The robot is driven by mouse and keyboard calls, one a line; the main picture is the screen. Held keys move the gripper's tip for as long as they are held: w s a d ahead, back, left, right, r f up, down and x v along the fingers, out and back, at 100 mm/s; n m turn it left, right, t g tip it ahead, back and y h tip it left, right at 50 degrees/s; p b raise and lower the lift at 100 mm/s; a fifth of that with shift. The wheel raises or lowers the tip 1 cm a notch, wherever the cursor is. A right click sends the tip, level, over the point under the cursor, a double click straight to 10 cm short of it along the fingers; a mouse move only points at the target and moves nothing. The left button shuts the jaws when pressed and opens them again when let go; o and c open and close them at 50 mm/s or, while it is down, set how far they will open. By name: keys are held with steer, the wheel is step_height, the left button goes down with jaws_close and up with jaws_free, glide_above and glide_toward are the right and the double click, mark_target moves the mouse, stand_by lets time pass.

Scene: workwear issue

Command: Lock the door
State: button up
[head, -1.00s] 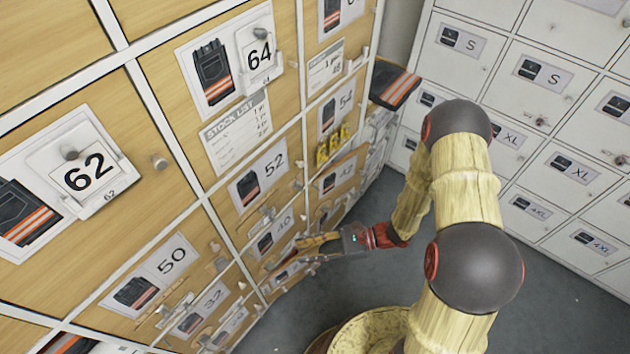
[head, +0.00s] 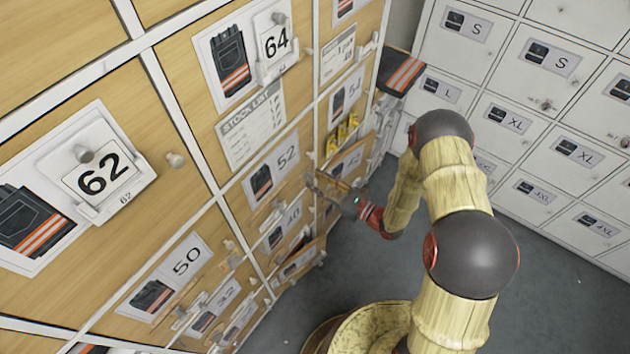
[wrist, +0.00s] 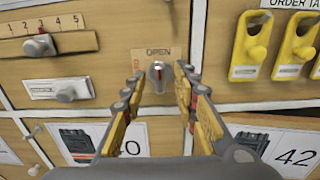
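A small silver-grey turn knob (wrist: 159,76) sits on a wooden label plate (wrist: 141,58) in the wrist view. The plate reads OPEN at the top, with smaller red lettering at its left. A red mark on the knob's face points up towards OPEN. My gripper (wrist: 157,78) is open, with one yellow-padded finger on each side of the knob. I cannot tell whether the fingertips touch it. In the head view my gripper (head: 318,183) is at the wooden locker front, near the doors marked 52 and 42. The knob cannot be made out there.
A slider (wrist: 39,46) with a scale numbered 1 to 5 and a grey pull (wrist: 64,92) are left of the knob. Yellow hook-like holders (wrist: 251,46) are on the right. White lockers (head: 545,110) stand along the right wall. Grey floor (head: 400,265) is clear.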

steer(key=shift+w+a, duration=0.4)
steer(key=shift+a, duration=0.15)
steer(key=c, duration=0.4)
steer(key=c, duration=0.3)
jaws_close()
